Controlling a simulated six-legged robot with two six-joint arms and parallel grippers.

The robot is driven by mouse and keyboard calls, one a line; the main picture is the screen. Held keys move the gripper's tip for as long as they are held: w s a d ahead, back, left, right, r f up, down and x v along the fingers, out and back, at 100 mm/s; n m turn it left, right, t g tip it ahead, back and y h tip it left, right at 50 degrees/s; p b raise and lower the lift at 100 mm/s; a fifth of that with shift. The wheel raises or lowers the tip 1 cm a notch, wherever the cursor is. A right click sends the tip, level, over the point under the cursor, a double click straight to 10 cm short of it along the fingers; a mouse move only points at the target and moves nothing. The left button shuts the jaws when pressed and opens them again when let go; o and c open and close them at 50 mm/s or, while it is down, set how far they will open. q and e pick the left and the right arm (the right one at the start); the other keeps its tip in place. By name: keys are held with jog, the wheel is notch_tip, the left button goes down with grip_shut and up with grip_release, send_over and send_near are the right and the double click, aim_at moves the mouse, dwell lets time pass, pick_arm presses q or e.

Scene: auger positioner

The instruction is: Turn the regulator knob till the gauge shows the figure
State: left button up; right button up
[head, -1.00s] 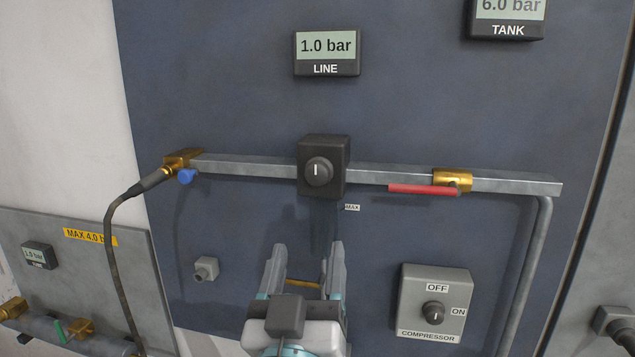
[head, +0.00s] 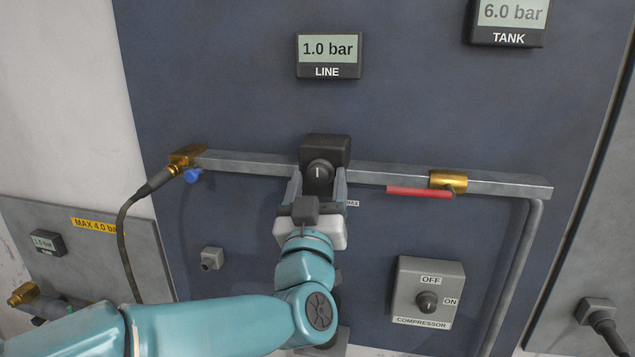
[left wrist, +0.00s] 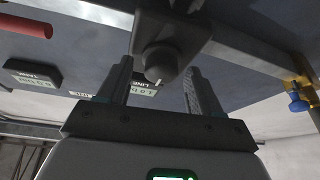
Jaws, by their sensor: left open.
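The black regulator knob (head: 319,173) sits on its dark square housing (head: 325,148) on the grey pipe, its white mark pointing straight up. The LINE gauge (head: 328,55) above it reads 1.0 bar. My left gripper (head: 319,185) is open, with one finger on each side of the knob. In the left wrist view the knob (left wrist: 155,66) shows between the two fingers, and I see a gap on at least the right side. Whether either finger touches it I cannot tell. My right gripper is not in view.
The TANK gauge (head: 508,20) reads 6.0 bar. A red-handled valve (head: 419,192) lies along the pipe to the right, and a blue-handled brass fitting (head: 193,175) with a hose is at the left. The compressor switch (head: 427,302) is lower right. A yellow MAX 4.0 label (head: 92,225) is on the left panel.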

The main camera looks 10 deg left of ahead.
pick_arm(q)
jog(key=shift+s+a, duration=0.1)
jog(key=shift+c, duration=0.9)
jog(key=c, duration=0.9)
jog(key=shift+f+m+h+b, duration=0.1)
jog(key=shift+m+h+b, duration=0.5)
jog(key=shift+m+b, duration=0.3)
jog(key=m+h+b, duration=0.1)
jog(key=m+h, duration=0.1)
jog(key=m, duration=0.1)
jog(key=shift+a+m+b, duration=0.15)
jog(key=shift+m+b, duration=0.15)
jog(key=shift+m, duration=0.1)
jog(key=m+h, duration=0.1)
jog(key=m, duration=0.1)
jog(key=m+h+b, duration=0.1)
jog(key=m, duration=0.1)
jog(key=shift+m+h, duration=0.3)
jog(key=shift+m, duration=0.1)
jog(key=shift+a+m+g+h+b, duration=0.1)
jog(key=shift+m+g+h+b, duration=0.6)
jog(key=shift+m, duration=1)
jog(key=shift+r+m, duration=0.2)
jog(key=shift+m, duration=0.1)
